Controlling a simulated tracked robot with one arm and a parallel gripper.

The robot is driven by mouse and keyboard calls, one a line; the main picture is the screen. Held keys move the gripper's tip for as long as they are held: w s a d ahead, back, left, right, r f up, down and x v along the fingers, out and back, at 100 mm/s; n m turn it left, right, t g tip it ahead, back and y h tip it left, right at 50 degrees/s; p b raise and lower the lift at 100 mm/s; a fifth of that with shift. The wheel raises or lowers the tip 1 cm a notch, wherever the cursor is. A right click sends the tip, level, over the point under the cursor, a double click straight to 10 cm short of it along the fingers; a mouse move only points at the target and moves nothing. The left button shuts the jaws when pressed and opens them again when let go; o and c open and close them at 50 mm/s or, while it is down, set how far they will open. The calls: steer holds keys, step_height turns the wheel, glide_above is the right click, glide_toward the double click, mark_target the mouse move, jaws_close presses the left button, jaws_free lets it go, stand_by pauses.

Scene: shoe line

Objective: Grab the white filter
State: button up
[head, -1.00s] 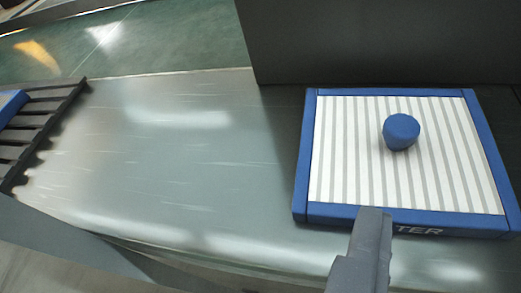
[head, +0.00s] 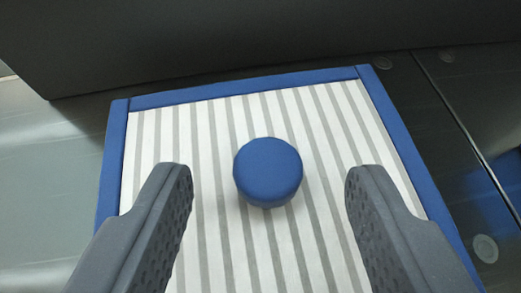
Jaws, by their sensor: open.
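The white filter (head: 222,122) is a flat square panel with white and grey stripes and a blue frame. It lies flat on the metal surface and fills the middle of the head view. A round blue knob (head: 267,170) stands up from its middle. My gripper (head: 268,190) is open over the filter, with one dark grey finger on each side of the knob. Both fingers look apart from the knob. The filter's near edge is out of view.
A dark grey wall (head: 230,40) stands just behind the filter. Bare metal surface (head: 50,190) lies to the left. To the right are a dark panel with round bolts (head: 485,248) and a seam, and a blurred blue thing (head: 503,185) at the edge.

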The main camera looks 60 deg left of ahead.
mark_target(267, 186)
steer(key=shift+x, duration=1.1)
jaws_close()
steer(key=shift+r, duration=0.1)
